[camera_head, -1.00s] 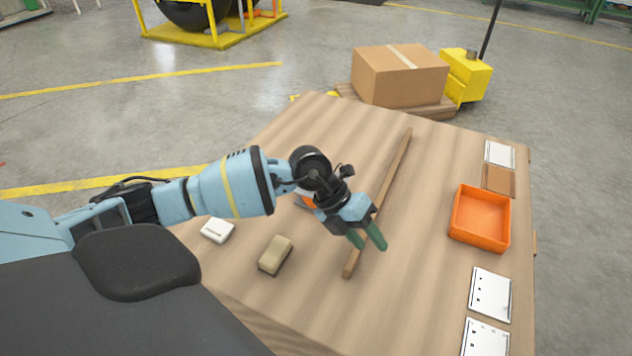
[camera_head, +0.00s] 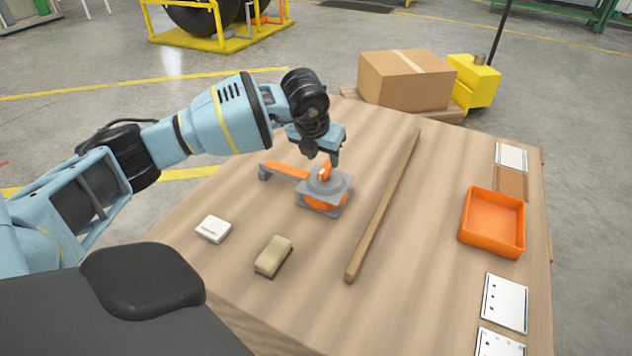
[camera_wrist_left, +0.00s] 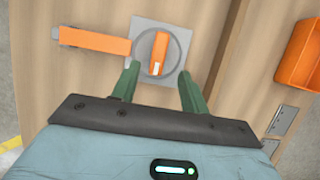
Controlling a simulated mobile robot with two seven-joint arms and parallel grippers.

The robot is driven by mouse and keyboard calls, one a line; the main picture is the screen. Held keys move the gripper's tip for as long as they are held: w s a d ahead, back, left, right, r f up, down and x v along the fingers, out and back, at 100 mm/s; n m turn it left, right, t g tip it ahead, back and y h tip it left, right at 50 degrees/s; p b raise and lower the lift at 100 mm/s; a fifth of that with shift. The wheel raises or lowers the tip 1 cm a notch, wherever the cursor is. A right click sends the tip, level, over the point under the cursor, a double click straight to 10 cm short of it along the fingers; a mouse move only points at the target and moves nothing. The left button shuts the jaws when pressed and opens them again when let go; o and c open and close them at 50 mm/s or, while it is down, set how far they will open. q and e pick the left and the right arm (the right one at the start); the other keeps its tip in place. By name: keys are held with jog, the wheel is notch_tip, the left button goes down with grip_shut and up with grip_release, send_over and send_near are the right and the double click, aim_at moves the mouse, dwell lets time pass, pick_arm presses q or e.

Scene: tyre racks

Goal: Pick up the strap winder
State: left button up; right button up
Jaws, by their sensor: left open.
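The strap winder (camera_head: 324,192) stands on the wooden table, a grey and orange device with an orange arm reaching left. It also shows in the left wrist view (camera_wrist_left: 158,50), with an orange bar on top of its round grey disc. My left gripper (camera_head: 336,158) is above the winder, fingers pointing down. In the left wrist view its green fingers (camera_wrist_left: 158,82) are apart, one at each side of the disc's near part, with nothing held between them. I cannot tell whether they touch it. My right gripper is not in view.
A long wooden bar (camera_head: 384,205) lies right of the winder. A beige block (camera_head: 273,256) and a white box (camera_head: 213,229) lie in front. An orange tray (camera_head: 492,222) and white cards (camera_head: 505,302) lie at right. A cardboard box (camera_head: 406,80) stands behind the table.

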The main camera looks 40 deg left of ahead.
aim_at(326, 166)
pick_arm(q)
jog(key=shift+b+x, duration=0.55)
jog(key=shift+x, duration=2.15)
jog(key=shift+w+a+r, duration=0.15)
jog(key=shift+w, duration=0.05)
grip_shut()
